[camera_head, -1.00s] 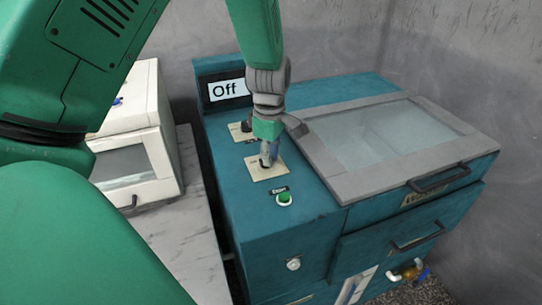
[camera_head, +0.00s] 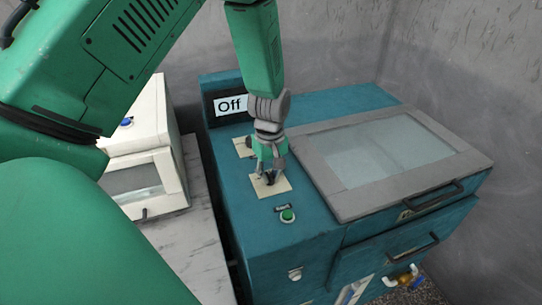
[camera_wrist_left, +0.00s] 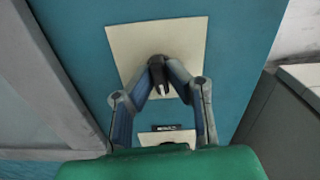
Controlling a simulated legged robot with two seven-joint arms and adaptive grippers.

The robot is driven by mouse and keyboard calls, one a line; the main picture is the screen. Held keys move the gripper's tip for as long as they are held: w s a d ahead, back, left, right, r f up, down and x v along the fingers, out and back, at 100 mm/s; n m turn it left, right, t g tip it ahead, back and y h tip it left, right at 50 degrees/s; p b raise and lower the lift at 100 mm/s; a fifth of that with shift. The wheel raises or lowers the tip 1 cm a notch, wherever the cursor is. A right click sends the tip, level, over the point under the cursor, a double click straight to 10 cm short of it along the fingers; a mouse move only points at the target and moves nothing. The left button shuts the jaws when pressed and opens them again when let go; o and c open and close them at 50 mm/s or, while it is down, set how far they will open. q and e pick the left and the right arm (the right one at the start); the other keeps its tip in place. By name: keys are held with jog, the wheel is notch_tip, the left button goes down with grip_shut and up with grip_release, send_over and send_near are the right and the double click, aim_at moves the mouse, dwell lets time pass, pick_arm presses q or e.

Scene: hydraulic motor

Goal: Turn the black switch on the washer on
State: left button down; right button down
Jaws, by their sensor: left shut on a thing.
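The teal washer (camera_head: 300,245) stands in the middle of the head view, with a display (camera_head: 230,104) reading "Off". On its top, my left gripper (camera_head: 270,179) points down at the nearer of two beige plates (camera_head: 283,189). In the left wrist view its two fingers (camera_wrist_left: 160,85) close together on the black switch (camera_wrist_left: 157,68) in the middle of a beige plate (camera_wrist_left: 190,40). The fingers partly hide the switch. My right gripper is not in view.
A green button (camera_head: 288,216) lies on the washer's top near the front. A grey lid with a glass window (camera_head: 380,150) and a black handle is to the right. A white machine (camera_head: 135,140) stands left on a marble surface (camera_head: 180,250). Walls enclose the back and right.

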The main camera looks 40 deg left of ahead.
pick_arm(q)
jog(key=m+p, duration=0.2)
jog(key=m, duration=0.3)
jog(key=shift+r+m+p, duration=0.15)
jog(key=shift+m+p, duration=0.15)
jog(key=shift+p, duration=0.1)
jog(key=shift+w+m+p, duration=0.1)
jog(key=shift+m+p, duration=0.75)
jog(key=shift+m, duration=1.45)
jog(key=c, duration=1.6)
grip_release()
jog(key=shift+a, duration=0.1)
